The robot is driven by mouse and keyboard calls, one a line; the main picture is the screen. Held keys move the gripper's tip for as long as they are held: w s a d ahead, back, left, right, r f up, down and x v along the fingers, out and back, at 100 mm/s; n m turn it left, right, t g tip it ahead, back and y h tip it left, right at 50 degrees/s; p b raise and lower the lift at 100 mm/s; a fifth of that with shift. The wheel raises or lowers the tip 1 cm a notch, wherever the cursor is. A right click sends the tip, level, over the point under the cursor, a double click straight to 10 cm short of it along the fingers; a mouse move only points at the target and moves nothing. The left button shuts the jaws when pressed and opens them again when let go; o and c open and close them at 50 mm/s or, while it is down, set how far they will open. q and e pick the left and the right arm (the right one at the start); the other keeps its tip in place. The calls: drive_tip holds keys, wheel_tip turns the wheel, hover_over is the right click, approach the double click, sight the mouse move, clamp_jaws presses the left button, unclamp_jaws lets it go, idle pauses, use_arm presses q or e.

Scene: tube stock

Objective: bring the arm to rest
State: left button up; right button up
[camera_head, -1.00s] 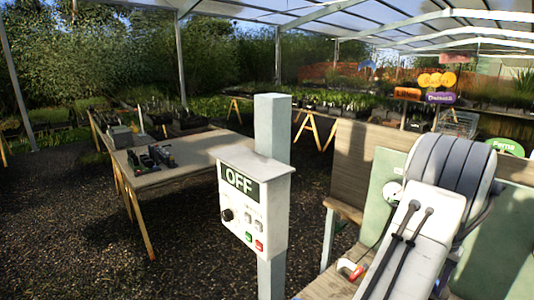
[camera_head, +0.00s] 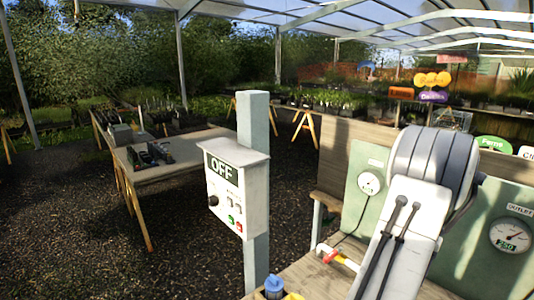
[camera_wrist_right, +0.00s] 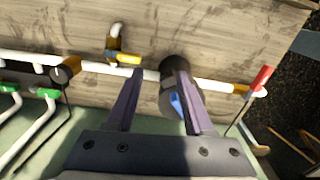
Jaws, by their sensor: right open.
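My right arm (camera_head: 405,220) rises from the lower right of the head view, in front of a green panel. Its gripper is out of that view. In the right wrist view my right gripper (camera_wrist_right: 160,75) is open, its two purple fingers apart above a white pipe (camera_wrist_right: 148,75) with nothing held between them. A dark round part (camera_wrist_right: 168,98) with a blue piece (camera_wrist_right: 176,104) lies behind the right finger, partly hidden by it. I cannot tell if the finger touches it. My left gripper is in neither view.
A white control box (camera_head: 231,198) reading OFF stands on a grey post (camera_head: 254,125). A green panel with an outlet gauge (camera_head: 511,235) is at right. A blue cap (camera_head: 274,285) shows at the bottom edge. A table (camera_head: 185,155) stands at left, with open gravel around it.

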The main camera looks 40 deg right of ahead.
drive_tip(key=w+a+r+n, duration=0.2)
drive_tip(key=w+a+n, duration=0.2)
drive_tip(key=w+a, duration=0.7)
drive_tip(key=w+a+r+n, duration=0.2)
drive_tip(key=w+a+n, duration=0.3)
drive_tip(key=w+a, duration=0.65)
drive_tip(key=s+a+r+n, duration=0.2)
drive_tip(key=a+n, duration=0.6)
drive_tip(key=a, duration=1.8)
drive_tip(key=s+a+f+n+y, duration=0.1)
drive_tip(key=s+a+n, duration=0.6)
drive_tip(key=s, duration=0.5)
drive_tip(key=shift+s+a+b, duration=0.35)
drive_tip(key=shift+a+b, duration=0.1)
drive_tip(key=shift+a, duration=0.8)
drive_tip(key=shift+f, duration=0.1)
